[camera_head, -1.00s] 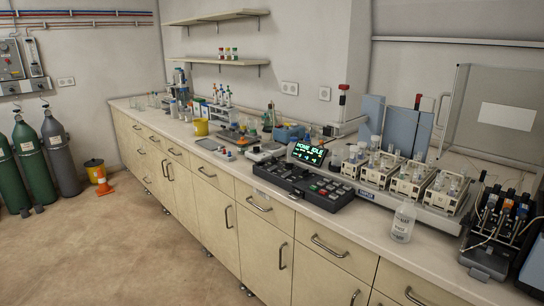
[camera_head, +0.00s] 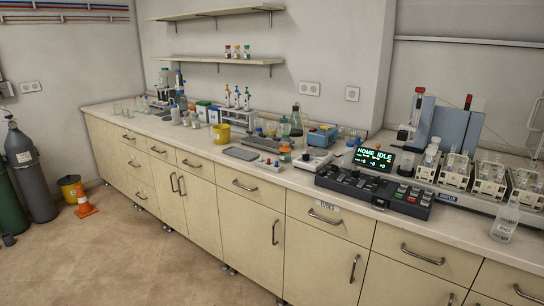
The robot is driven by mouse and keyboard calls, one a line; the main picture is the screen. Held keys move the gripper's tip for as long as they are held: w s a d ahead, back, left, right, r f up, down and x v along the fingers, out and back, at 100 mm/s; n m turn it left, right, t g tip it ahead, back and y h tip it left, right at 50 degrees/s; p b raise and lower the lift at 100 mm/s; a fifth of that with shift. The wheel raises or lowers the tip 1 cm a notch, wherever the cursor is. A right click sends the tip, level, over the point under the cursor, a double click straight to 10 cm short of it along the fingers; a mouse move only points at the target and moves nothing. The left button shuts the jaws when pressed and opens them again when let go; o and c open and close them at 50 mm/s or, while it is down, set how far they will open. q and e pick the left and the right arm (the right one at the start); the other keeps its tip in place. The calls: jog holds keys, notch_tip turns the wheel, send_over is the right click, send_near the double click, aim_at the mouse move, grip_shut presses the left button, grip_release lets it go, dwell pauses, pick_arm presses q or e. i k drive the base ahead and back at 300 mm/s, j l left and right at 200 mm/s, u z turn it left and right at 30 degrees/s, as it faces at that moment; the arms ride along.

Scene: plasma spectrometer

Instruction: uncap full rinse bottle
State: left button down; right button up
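A clear bottle with a printed label (camera_head: 505,219) stands upright on the bench front at the far right, in front of the sample racks. It looks like the rinse bottle; its top is small and I cannot tell whether a cap is on it, nor how full it is. Neither of my grippers shows in the head view.
A long bench (camera_head: 285,177) runs along the wall. A black control console (camera_head: 372,190) with a lit display (camera_head: 374,159) stands left of the bottle. Sample racks (camera_head: 488,180) stand behind the bottle.

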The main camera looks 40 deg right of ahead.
aim_at(348, 154)
jog(key=i+j, duration=0.15)
jog(key=i, duration=0.3)
jog(key=i+j+z, duration=0.1)
jog(key=i, duration=0.4)
jog(key=i+j, duration=0.2)
jog(key=i, duration=0.25)
jog(key=i+j, duration=0.2)
jog(key=i, duration=0.3)
jog(key=i+l+z, duration=0.1)
jog(key=i+z, duration=0.25)
jog(key=z, duration=0.15)
jog(key=i+z, duration=0.45)
jog(key=i+j+z, duration=0.2)
jog(key=z, duration=0.3)
jog(key=i+j+z, duration=0.25)
jog(key=z, duration=0.25)
jog(key=i+j, duration=0.05)
